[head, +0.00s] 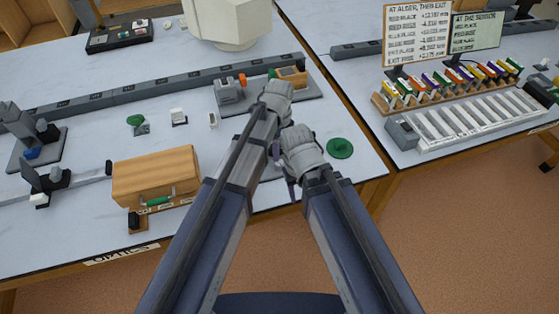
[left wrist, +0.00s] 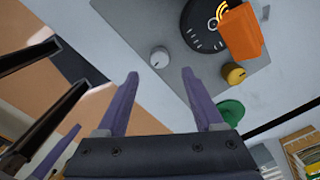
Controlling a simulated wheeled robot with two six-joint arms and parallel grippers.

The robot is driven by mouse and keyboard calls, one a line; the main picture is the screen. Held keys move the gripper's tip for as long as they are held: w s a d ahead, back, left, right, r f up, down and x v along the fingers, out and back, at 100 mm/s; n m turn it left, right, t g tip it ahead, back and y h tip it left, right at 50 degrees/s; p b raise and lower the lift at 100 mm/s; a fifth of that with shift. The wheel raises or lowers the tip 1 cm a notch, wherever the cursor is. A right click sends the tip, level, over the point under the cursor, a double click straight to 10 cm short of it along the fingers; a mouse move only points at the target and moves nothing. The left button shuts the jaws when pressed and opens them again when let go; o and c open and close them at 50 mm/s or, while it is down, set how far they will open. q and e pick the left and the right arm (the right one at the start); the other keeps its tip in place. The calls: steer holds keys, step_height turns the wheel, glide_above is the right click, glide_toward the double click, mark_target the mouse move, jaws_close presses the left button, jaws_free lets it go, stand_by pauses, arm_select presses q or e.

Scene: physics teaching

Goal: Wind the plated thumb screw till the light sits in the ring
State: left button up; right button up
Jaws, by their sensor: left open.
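The plated thumb screw (left wrist: 159,57) is a small silver knob on a grey plate (left wrist: 178,85), in the left wrist view. My left gripper (left wrist: 160,73) is open, its purple fingers spread either side of the knob's line and apart from it. A dark round dial (left wrist: 205,42) with a ring and glowing yellow arcs sits beside it. An orange block (left wrist: 240,33) hides part of the dial, so I cannot tell whether the light sits in the ring. In the head view my arms cover this area; only a little of my right gripper (head: 291,188) shows.
A brass knob (left wrist: 235,74) is on the same plate. A green disc (head: 340,148) lies near the table's right edge. A wooden case (head: 155,175) stands at left. A rack of coloured pieces (head: 450,85) is on the other table, across a gap.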

mark_target(279, 165)
arm_select(q)
step_height(279, 165, down, 7)
steer(key=b, duration=0.6)
steer(key=shift+r, duration=0.1)
steer(key=shift+c, duration=0.3)
jaws_close()
